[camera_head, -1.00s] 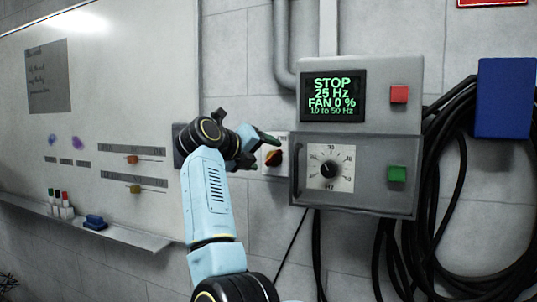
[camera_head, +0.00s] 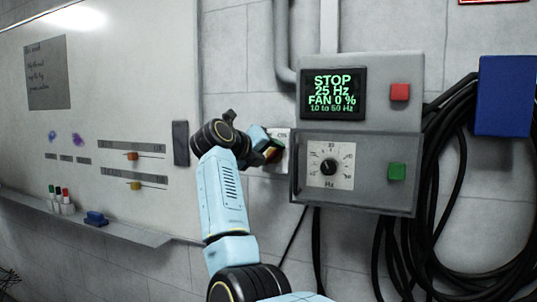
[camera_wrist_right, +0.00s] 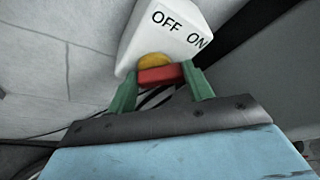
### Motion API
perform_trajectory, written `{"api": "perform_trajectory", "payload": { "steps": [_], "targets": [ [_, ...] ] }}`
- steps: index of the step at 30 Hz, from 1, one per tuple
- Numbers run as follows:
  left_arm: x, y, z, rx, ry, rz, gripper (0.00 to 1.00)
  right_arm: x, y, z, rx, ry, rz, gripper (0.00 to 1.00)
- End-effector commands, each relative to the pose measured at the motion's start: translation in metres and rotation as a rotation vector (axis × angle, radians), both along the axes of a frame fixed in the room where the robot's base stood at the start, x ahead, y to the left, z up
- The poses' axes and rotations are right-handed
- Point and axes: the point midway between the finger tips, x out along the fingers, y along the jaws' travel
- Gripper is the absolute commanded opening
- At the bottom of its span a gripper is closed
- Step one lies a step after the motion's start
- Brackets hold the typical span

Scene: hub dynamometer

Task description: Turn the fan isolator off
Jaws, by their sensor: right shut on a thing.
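The fan isolator (camera_head: 284,140) is a small white box on the wall, left of the grey control cabinet. In the right wrist view the isolator (camera_wrist_right: 150,40) carries the words OFF and ON above a yellow disc (camera_wrist_right: 153,59) and a red handle (camera_wrist_right: 160,76). My right gripper (camera_head: 271,151) is at the front of the isolator. In the right wrist view, the green fingers of the right gripper (camera_wrist_right: 160,87) are on both sides of the red handle, shut on it. I cannot tell which word the handle points to. My left gripper is not in view.
The grey cabinet (camera_head: 380,70) stands close right of the isolator, with a screen (camera_head: 333,94) reading STOP, 25 Hz, FAN 0 %, a dial (camera_head: 329,166), a red button (camera_head: 400,92) and a green button (camera_head: 397,172). A whiteboard (camera_head: 120,70) is at left. Black cables (camera_head: 440,200) hang at right.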

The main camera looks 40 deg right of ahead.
Motion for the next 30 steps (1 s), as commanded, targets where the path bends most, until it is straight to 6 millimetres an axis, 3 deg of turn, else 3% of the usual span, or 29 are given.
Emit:
{"api": "perform_trajectory", "payload": {
  "steps": [11,30],
  "targets": [
    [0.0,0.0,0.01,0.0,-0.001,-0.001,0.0,0.002,0.001,0.001,-0.041,0.086,0.001,0.28],
    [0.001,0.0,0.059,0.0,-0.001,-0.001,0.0,0.007,0.004,-0.002,-0.303,0.591,0.004,0.28]
  ]
}}
